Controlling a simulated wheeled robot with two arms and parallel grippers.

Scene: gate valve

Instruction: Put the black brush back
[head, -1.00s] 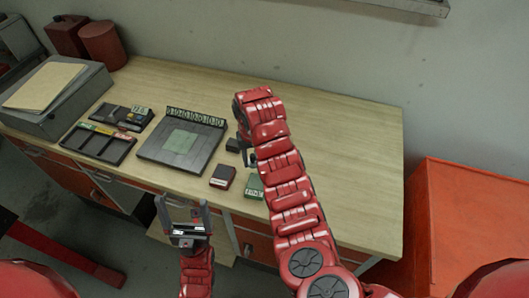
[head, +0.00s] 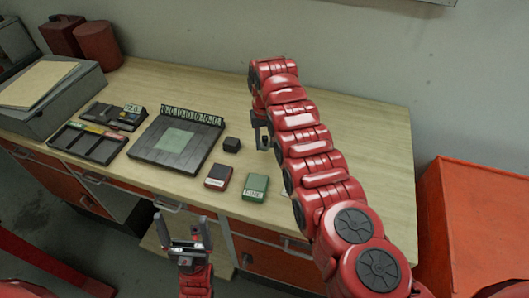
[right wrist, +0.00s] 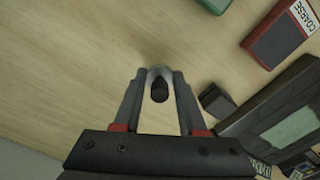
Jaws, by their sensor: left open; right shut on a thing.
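My right gripper (head: 262,133) is over the bench, to the right of a small black block (head: 231,145). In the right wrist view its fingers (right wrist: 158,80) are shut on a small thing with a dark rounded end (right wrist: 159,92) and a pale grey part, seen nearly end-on. It may be the black brush, but most of it is hidden. The black block shows in the right wrist view (right wrist: 216,100), apart from the fingers. My left gripper (head: 187,236) is open and empty, in front of the bench edge.
A red block (head: 218,177) marked COARSE and a green block (head: 255,187) marked FINE lie near the front edge. A dark plate (head: 160,148) with a numbered strip lies left of them. Further left is a compartment tray (head: 98,150). The bench's right side (head: 370,140) is clear.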

